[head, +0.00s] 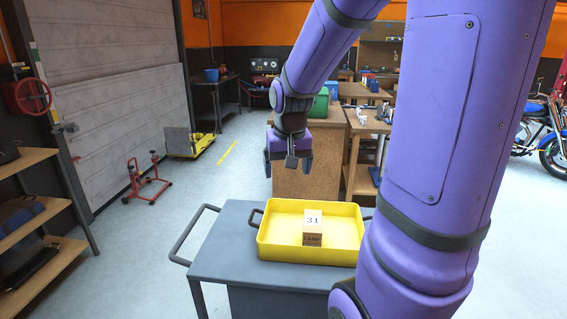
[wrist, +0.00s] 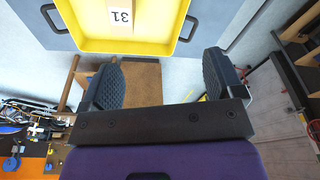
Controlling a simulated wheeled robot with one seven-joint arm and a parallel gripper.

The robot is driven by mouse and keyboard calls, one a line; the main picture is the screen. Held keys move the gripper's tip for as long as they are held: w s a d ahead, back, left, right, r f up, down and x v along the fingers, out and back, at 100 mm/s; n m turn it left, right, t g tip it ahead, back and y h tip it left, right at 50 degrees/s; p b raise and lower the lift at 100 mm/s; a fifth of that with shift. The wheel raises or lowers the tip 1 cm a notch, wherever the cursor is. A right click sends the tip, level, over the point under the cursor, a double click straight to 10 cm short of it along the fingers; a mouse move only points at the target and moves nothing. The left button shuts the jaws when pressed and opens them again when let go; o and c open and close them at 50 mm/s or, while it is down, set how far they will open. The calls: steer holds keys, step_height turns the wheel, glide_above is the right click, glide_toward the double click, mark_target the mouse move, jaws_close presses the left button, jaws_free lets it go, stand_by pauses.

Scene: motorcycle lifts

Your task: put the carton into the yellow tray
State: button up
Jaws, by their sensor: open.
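The carton (head: 312,239), a small tan box with a white label marked 31 on its top, stands upright inside the yellow tray (head: 278,252), near the tray's middle. The tray rests on a grey cart. My gripper (head: 289,170) is open and empty, in the air above and beyond the tray's far edge, apart from the carton. In the wrist view, my gripper (wrist: 162,80) shows its two dark pads wide apart with nothing between them. The carton (wrist: 121,17) and the tray (wrist: 130,46) show at the top of that view, the carton partly cut off.
The grey cart (head: 220,248) has bare top space left of the tray and a handle at its left end. A wooden cabinet (head: 300,180) stands behind it. A shelf (head: 30,200) is at far left, and a red stand (head: 147,182) is on the floor.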

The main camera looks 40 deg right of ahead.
steer(key=s+a+r+n+t+y, duration=0.1)
steer(key=s+a+r+n+t, duration=0.2)
steer(key=s+a+r+n, duration=0.3)
steer(key=s+a+r, duration=0.4)
steer(key=s+a, duration=0.4)
steer(key=shift+a+r, duration=0.2)
steer(key=shift+r, duration=0.1)
steer(key=shift+w, duration=0.1)
